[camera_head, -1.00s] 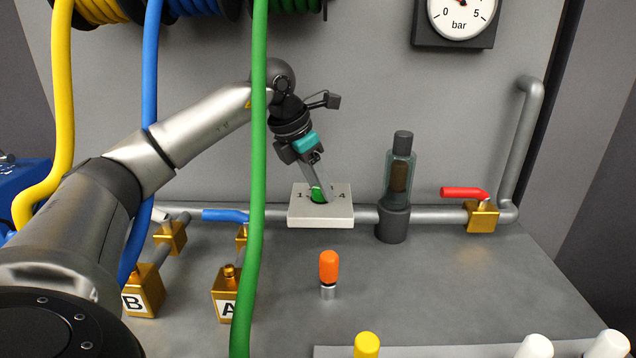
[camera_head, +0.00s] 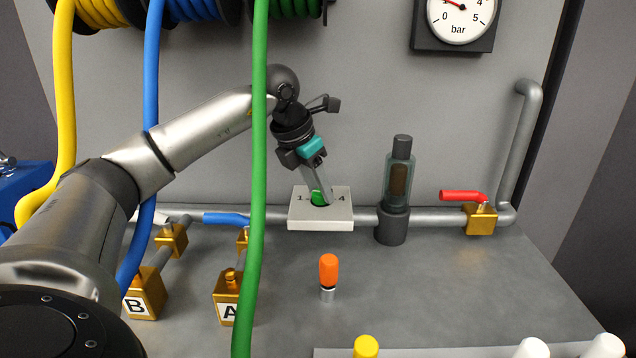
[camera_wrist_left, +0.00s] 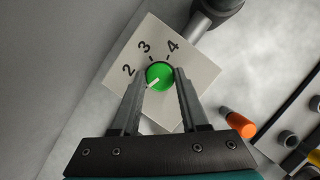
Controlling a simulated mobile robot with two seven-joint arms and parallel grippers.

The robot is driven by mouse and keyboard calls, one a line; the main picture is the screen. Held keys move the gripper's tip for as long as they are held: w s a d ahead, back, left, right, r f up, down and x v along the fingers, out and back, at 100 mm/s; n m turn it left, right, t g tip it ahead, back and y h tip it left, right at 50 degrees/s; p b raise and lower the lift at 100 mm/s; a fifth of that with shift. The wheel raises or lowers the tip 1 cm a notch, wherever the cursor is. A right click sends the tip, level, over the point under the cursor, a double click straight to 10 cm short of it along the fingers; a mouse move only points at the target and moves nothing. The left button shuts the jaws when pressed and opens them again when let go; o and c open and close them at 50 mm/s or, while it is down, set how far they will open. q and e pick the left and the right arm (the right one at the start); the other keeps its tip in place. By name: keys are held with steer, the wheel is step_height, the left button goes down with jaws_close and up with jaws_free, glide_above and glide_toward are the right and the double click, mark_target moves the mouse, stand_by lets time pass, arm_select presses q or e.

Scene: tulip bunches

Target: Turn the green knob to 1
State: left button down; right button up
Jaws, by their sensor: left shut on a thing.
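The green knob (camera_head: 318,197) sits on a pale square plate (camera_head: 320,223) with printed numbers. In the left wrist view the knob (camera_wrist_left: 160,74) has a white pointer line running to the lower left, below the 2, toward my left finger. The numbers 2, 3 and 4 show on the plate (camera_wrist_left: 193,88); the 1 is hidden there but shows in the head view. My left gripper (camera_head: 322,197) comes down from above and is shut on the knob, a finger on each side (camera_wrist_left: 159,77). My right gripper is not in view.
A green hose (camera_head: 257,180) hangs in front of my left arm. A glass-bodied fitting (camera_head: 398,180) and a red-handled valve (camera_head: 481,217) stand right of the plate. An orange-capped piece (camera_head: 328,270) stands in front. A gauge (camera_head: 459,22) hangs above. The bench at right is clear.

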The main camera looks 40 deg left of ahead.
arm_select(q)
steer(key=shift+c, duration=2.1)
jaws_free()
steer(key=shift+r, duration=0.15)
steer(key=shift+s+r, duration=0.1)
steer(key=shift+r, duration=0.2)
steer(key=p+v, duration=0.1)
steer(key=v, duration=0.3)
steer(key=shift+s+a+r, duration=0.1)
steer(key=shift+s+r, duration=0.1)
steer(key=shift+s, duration=0.05)
steer(key=shift+s+a+f+b, duration=0.1)
steer(key=shift+s+a+b, duration=0.3)
steer(key=shift+s, duration=1.55)
steer(key=shift+s+a+f+b, duration=0.1)
steer(key=shift+s+b, duration=0.6)
steer(key=shift+s, duration=1.2)
steer(key=shift+s+a+b, duration=0.25)
steer(key=shift+s+b, duration=0.3)
steer(key=shift+s, duration=1.4)
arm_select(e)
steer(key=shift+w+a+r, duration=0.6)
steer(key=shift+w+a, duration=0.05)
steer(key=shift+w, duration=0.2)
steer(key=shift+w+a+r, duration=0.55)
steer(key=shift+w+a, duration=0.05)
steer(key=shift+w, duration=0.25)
